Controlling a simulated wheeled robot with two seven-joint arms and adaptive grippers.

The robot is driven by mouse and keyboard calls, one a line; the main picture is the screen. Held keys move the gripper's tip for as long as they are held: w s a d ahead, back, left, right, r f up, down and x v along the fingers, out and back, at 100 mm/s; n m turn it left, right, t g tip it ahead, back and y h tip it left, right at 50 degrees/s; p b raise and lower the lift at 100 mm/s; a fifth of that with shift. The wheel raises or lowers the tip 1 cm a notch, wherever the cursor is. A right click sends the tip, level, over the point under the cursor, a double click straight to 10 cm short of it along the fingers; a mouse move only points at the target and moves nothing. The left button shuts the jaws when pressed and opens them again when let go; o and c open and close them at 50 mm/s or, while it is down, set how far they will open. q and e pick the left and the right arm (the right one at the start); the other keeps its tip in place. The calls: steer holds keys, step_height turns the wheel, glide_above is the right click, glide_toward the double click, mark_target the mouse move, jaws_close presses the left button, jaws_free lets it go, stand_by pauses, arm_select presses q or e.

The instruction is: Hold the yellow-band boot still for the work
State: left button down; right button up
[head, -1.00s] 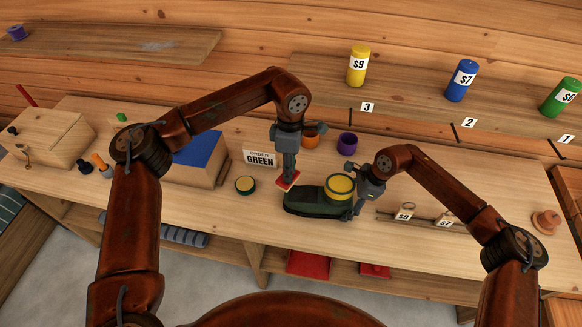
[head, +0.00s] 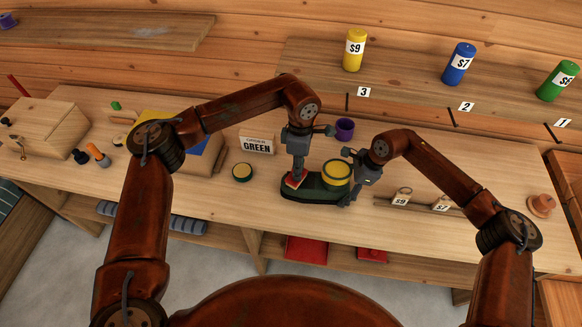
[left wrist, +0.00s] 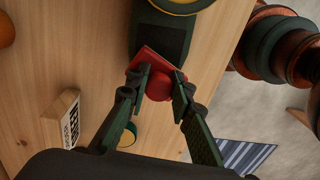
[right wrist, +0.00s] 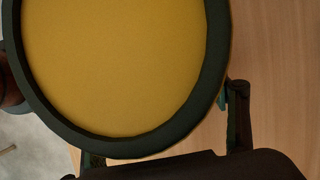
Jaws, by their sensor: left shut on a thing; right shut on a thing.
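The boot (head: 310,190) is dark green with a yellow round top (head: 337,172) and stands on the workbench, toe to the left. My right gripper (head: 350,192) is shut on the boot's upper part at its right side. In the right wrist view the yellow top (right wrist: 120,60) fills much of the picture, with fingers beside its dark rim. My left gripper (head: 297,172) is shut on the red knob (left wrist: 160,86) of a flat red pad (head: 293,182). The pad is at the boot's toe; in the left wrist view it overlaps the toe. Exact contact is unclear.
An "ORDER GREEN" sign (head: 257,145) and a round yellow-topped tin (head: 242,172) are left of the boot. A purple cup (head: 344,129) stands behind it. Price tags (head: 401,197) are to the right. Yellow, blue and green canisters (head: 355,50) stand on the back shelf.

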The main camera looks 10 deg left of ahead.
arm_select(q)
steer(key=d, duration=0.2)
steer(key=shift+w+d, duration=0.15)
steer(key=shift+d, duration=0.15)
steer(key=shift+s+a, duration=0.15)
steer(key=shift+a, duration=1.35)
steer(key=shift+s+a, duration=0.15)
steer(key=shift+a, duration=1.3)
steer(key=shift+a+r, duration=0.1)
steer(key=shift+a, duration=0.1)
step_height(320, 180, up, 8)
steer(key=shift+d, duration=0.1)
